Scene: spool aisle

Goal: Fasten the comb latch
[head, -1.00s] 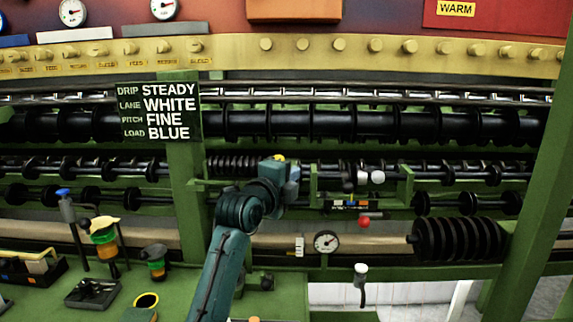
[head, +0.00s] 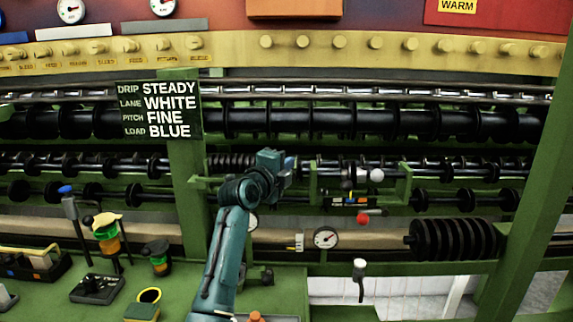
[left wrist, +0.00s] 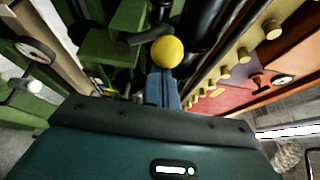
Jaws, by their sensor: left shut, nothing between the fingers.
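My left gripper (head: 288,166) is at the roller rack, just right of the green post, with its fingers shut and empty. In the left wrist view its blue-grey fingers (left wrist: 163,88) point at a round yellow knob (left wrist: 167,52) just beyond the tips. I cannot tell whether they touch it. The knob is hidden behind the gripper in the head view. I cannot tell for sure which part is the comb latch. A white knob (head: 376,175) and a red knob (head: 363,219) are to the right of the gripper. My right gripper is not in view.
A green post (head: 188,210) with a sign (head: 160,110) stands left of the gripper. Black rollers (head: 290,122) run across behind. A dial gauge (head: 325,237), a black ribbed spool (head: 452,239) and a white-topped lever (head: 360,268) are lower right. Cups and a tray (head: 97,288) crowd the left bench.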

